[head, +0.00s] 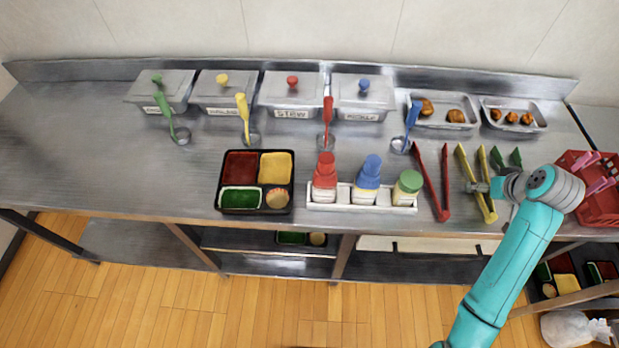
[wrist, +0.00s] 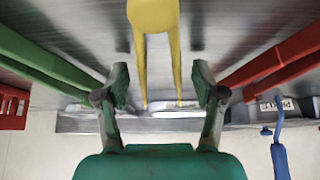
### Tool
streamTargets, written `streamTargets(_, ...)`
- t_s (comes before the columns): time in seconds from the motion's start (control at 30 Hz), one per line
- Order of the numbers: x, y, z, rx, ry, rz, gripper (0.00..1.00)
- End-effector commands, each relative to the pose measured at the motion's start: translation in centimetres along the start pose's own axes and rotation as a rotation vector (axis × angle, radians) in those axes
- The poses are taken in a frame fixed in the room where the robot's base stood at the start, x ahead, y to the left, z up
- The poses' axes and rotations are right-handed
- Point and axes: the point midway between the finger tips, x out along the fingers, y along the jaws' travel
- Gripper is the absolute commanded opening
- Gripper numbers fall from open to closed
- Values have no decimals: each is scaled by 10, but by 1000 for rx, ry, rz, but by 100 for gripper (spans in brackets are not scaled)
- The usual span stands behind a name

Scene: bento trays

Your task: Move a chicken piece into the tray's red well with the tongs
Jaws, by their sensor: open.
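The yellow tongs (head: 480,180) lie on the counter between the red tongs (head: 440,185) and the green tongs (head: 513,158). My gripper (head: 477,187) is over them. In the wrist view my gripper (wrist: 160,92) is open, and the yellow tongs (wrist: 152,18) show in the gap between its fingers, not gripped. A metal pan (head: 430,123) at the back holds larger brown pieces (head: 456,116); another pan (head: 535,127) holds smaller orange-brown pieces (head: 512,117). I cannot tell which are chicken. The black bento tray (head: 257,211) has an empty red well (head: 240,165) at its back left.
A white rack (head: 346,208) with red, blue and green-capped bottles stands right of the tray. Lidded metal containers (head: 292,98) and several colored ladles (head: 327,115) line the back. A red basket (head: 598,208) sits at the far right. The counter's left side is clear.

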Motion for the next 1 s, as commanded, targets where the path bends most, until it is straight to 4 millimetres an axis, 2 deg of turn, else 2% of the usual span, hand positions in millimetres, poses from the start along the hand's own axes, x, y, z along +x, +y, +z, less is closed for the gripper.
streamTargets(0.1, 0, 0, 0, 0, 0, 0, 67)
streamTargets(0.23, 0, 0, 0, 0, 0, 0, 34)
streamTargets(0.27, 0, 0, 0, 0, 0, 0, 30)
streamTargets(0.57, -2, 0, -1, 0, 0, 0, 30)
streamTargets(1.0, -33, 0, -21, -1, 2, 1, 30)
